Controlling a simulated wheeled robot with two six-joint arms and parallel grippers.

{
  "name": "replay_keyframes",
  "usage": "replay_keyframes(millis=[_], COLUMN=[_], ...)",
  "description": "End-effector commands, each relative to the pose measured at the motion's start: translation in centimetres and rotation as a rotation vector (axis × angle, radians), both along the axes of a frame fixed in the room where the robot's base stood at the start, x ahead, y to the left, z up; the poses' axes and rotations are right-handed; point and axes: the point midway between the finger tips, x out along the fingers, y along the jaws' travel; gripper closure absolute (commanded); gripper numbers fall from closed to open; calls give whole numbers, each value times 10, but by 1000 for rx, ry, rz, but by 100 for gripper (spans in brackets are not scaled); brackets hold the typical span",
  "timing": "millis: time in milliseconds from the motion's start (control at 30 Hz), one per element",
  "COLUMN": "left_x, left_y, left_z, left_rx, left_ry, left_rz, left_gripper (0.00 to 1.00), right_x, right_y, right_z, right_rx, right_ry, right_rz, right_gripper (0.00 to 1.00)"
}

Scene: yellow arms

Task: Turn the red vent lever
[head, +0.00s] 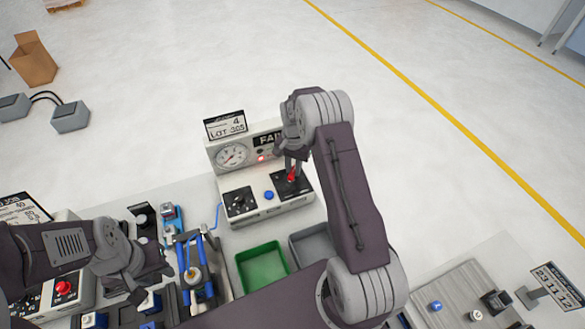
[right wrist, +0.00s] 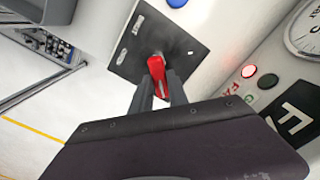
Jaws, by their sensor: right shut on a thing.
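The red vent lever (head: 292,176) sits on a dark plate on the right part of the white console (head: 243,213). It also shows in the right wrist view (right wrist: 157,72), on its black plate (right wrist: 150,45). My right gripper (head: 291,168) is at the lever from above. In the right wrist view its two grey fingers (right wrist: 160,92) are shut on the lever, one on each side. My left gripper (head: 150,284) is at the lower left of the head view, away from the console. Whether its jaws are open is not clear.
The console carries a gauge (head: 232,156), a black knob (head: 239,202) and a blue button (head: 268,195). A red lamp (right wrist: 249,71) glows. A green bin (head: 263,268) and a grey bin (head: 313,244) stand in front. A blue-handled fixture (head: 196,265) stands left of them.

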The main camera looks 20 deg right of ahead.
Motion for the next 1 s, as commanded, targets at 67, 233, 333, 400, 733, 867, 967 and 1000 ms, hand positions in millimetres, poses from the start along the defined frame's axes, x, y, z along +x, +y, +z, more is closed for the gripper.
replay_keyframes(millis=[67,233,333,400,733,867,967,1000], left_x=[0,0,0,0,0,0,0,0], left_y=[0,0,0,0,0,0,0,0], left_z=[1,1,1,1,1,0,0,0], left_rx=[0,0,0,0,0,0,0,0], left_ry=[0,0,0,0,0,0,0,0], left_rz=[0,0,0,0,0,0,0,0], left_gripper=[64,64,64,64,64,64,64,64], right_x=[4,4,3,3,2,2,1,1], right_y=[-2,-2,-2,-2,-2,-1,-1,-1], right_z=[4,4,4,4,3,2,2,2], right_rx=[-3,-3,-3,-3,-2,-2,-1,-2], right_ry=[-14,-14,-14,-13,-10,-7,-5,-6], right_rz=[-16,-35,-38,-38,-37,-36,-36,-36], right_gripper=[100,100,100,100,58,58,58,58])
